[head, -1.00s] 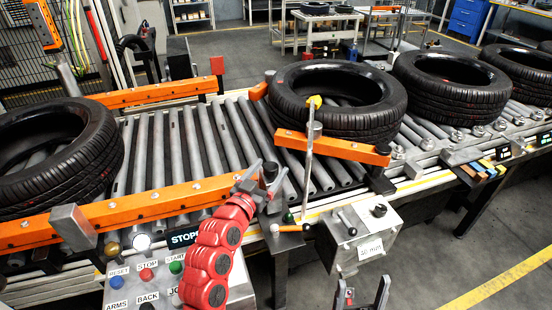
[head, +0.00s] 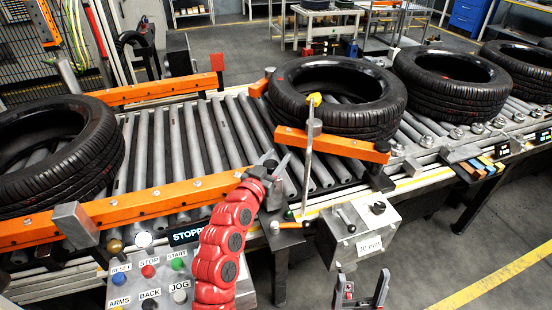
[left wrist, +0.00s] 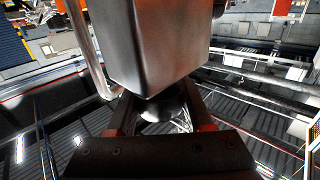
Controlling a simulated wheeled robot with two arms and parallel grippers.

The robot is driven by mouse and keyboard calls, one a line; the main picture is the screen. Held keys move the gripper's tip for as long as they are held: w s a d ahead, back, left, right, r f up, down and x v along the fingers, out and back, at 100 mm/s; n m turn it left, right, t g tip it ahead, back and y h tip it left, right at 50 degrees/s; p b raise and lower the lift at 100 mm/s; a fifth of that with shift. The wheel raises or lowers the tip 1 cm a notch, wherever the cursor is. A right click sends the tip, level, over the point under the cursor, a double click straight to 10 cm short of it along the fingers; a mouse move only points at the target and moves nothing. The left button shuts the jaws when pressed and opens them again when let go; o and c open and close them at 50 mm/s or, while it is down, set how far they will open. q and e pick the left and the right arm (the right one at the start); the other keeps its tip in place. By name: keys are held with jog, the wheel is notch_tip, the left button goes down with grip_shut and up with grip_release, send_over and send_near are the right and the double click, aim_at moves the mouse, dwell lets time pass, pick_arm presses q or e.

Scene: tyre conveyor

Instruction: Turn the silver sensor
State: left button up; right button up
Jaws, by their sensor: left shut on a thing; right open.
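A silver block (left wrist: 150,45), which looks like the silver sensor, fills the upper middle of the left wrist view. My left gripper (left wrist: 162,115) is right below it, its fingers closed around a rounded shiny part under the block. How that part joins the block is hidden. In the head view my left gripper (head: 277,167) is at the near edge of the roller conveyor, left of an upright silver rod (head: 308,155) with a yellow top. The gripper's hold is too small to make out there. My right gripper (head: 362,290) is open and empty at the bottom.
A large tyre (head: 337,115) lies behind an orange bar (head: 335,146); another tyre (head: 85,160) is at left. Orange rails (head: 150,208) flank the rollers (head: 180,150). A button panel (head: 165,275) and a grey box (head: 350,228) marked 30 mm stand in front. Floor at lower right is clear.

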pick_arm(q)
grip_shut()
jog(key=y+p, duration=0.1)
jog(key=n+p, duration=0.1)
jog(key=p, duration=0.1)
jog(key=shift+a+r+t+y+p, duration=0.1)
jog(key=shift+r+t+y+p, duration=0.2)
jog(key=shift+t+y, duration=0.1)
jog(key=shift+f, duration=0.1)
jog(key=shift+a+f, duration=0.1)
jog(key=shift+f, duration=0.05)
jog(key=o, duration=0.9)
grip_release()
